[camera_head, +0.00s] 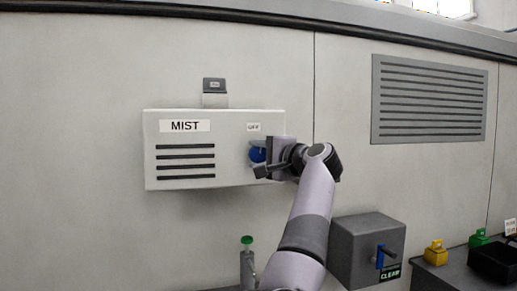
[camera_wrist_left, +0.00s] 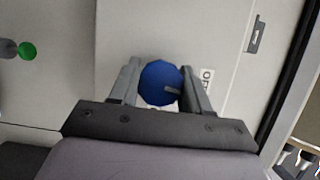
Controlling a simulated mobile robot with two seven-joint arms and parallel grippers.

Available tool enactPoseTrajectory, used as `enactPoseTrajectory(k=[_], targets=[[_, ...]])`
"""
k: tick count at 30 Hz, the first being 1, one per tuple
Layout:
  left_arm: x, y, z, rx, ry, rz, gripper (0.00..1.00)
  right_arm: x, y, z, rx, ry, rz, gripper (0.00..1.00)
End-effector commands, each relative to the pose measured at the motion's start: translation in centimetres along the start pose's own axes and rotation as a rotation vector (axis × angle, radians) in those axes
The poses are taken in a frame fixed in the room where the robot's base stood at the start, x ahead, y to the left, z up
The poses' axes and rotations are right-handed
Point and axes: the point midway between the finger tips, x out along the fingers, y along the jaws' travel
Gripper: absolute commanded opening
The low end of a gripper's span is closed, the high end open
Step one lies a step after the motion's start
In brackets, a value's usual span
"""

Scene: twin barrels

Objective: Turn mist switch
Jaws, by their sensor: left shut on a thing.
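The light grey MIST box (camera_head: 215,182) is fixed to the wall, with a "MIST" label (camera_head: 185,126) and dark slots at its left. Its round blue knob (camera_head: 257,154) is at the right end, under a small label that seems to read "OFF" (camera_head: 253,127). My left gripper (camera_head: 261,158) is at the knob, shut on it with one finger on each side. In the left wrist view the blue knob (camera_wrist_left: 158,82) sits between the fingers, with a pale mark toward the OFF label (camera_wrist_left: 208,78). My right gripper is not in view.
A grey box with a blue handle (camera_head: 367,241) and a "CLEAR" label is at the lower right of my arm. A louvred vent (camera_head: 428,100) is on the right wall. A green-topped post (camera_head: 247,262) stands below the MIST box. A yellow object (camera_head: 434,253) sits at the right.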

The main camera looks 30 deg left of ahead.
Motion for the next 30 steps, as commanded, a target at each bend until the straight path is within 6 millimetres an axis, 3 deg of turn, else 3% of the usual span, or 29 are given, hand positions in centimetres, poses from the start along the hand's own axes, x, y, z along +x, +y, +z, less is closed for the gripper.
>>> enactPoseTrajectory(k=[12,28,29,30], targets=[[-0.04,-0.36,-0.03,-0.162,0.009,0.061,0.17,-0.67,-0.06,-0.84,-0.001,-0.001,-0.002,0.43],[-0.02,-0.37,-0.04,-0.179,0.011,0.067,0.17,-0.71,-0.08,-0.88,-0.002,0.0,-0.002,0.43],[-0.03,-0.38,-0.04,-0.179,0.011,0.066,0.57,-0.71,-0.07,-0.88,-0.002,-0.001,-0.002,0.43],[-0.02,-0.37,-0.04,-0.179,0.011,0.066,0.7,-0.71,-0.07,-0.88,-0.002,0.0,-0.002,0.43]])
